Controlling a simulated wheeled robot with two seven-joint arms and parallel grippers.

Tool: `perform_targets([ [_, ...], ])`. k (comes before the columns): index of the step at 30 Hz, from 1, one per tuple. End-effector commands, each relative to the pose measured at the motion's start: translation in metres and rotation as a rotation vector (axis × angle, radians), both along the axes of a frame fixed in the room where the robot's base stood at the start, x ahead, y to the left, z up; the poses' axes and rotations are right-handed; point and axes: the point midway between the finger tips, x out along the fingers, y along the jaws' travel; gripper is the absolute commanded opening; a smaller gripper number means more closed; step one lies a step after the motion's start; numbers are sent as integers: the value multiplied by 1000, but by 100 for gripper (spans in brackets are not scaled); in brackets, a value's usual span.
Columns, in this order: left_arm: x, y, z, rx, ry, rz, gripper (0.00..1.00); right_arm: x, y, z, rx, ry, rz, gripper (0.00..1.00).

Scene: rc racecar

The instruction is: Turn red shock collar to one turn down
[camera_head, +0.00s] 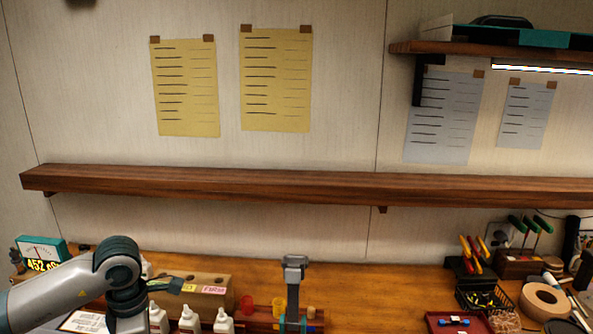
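I cannot make out the red shock collar or a racecar in this view. My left arm (118,262) comes in from the left and bends down past the lower edge, so its gripper is out of view. My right arm and gripper are not in view. A grey upright post with a blocky head (294,268) stands at the bottom middle, with teal parts at its foot. I cannot tell what it is.
The wooden bench (385,285) runs along the wall under a long shelf (300,186). White bottles (189,320), a cardboard box (212,292) and a teal meter (42,252) are at left. A red tray (457,322), tape roll (545,300) and screwdrivers (472,252) are at right.

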Motion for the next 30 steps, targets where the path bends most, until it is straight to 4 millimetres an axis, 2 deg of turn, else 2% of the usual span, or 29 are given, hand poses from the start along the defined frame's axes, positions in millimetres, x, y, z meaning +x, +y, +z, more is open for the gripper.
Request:
perform_targets([
  [30, -8, 7, -1, 1, 0, 1, 0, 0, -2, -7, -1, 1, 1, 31],
])
